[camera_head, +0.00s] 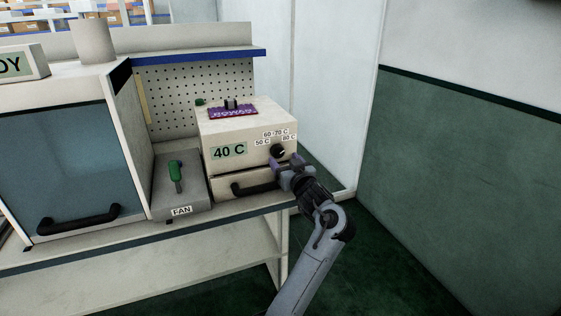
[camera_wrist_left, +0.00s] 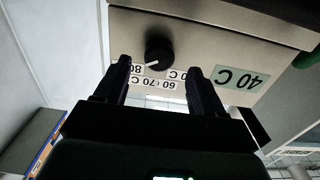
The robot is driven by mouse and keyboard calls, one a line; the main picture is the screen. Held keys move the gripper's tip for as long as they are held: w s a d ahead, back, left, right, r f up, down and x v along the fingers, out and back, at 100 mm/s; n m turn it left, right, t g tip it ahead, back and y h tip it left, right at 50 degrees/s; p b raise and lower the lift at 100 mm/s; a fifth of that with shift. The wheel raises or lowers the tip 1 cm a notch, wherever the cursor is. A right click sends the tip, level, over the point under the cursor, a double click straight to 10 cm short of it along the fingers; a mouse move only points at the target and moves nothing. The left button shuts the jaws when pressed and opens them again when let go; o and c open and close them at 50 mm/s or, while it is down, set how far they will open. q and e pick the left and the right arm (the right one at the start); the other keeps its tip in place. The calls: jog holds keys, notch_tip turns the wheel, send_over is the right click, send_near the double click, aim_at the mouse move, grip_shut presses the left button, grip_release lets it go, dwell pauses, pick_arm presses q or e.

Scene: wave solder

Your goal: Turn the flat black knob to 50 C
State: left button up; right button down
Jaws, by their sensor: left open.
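The black knob (camera_head: 277,151) is on the front of a cream box (camera_head: 245,133), at its right side, with labels 50 C, 60, 70 C and 80 C around its top. The box's display (camera_head: 229,152) reads 40 C. My left gripper (camera_head: 287,164) is open just in front of the knob, low and right of it. In the left wrist view, which is upside down, the knob (camera_wrist_left: 158,48) shows between and beyond the fingertips, apparently not gripped. Its white mark points toward the 80 label side. My right gripper is not in view.
A drawer with a black handle (camera_head: 254,188) is below the knob, close to my gripper. A green FAN lever (camera_head: 175,176) stands left of the box. A purple labelled piece (camera_head: 232,112) lies on top. A glass-fronted cabinet (camera_head: 65,160) is farther left; open floor lies right.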

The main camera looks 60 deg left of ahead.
aim_at(279, 154)
pick_arm(q)
jog(key=shift+w+a+b, duration=0.2)
jog(key=shift+a+b, duration=0.1)
jog(key=shift+a, duration=0.75)
jog(key=shift+w+a+b, duration=0.2)
jog(key=shift+a+b, duration=0.1)
jog(key=shift+a, duration=0.75)
jog(key=shift+c, duration=0.5)
jog(key=c, duration=1)
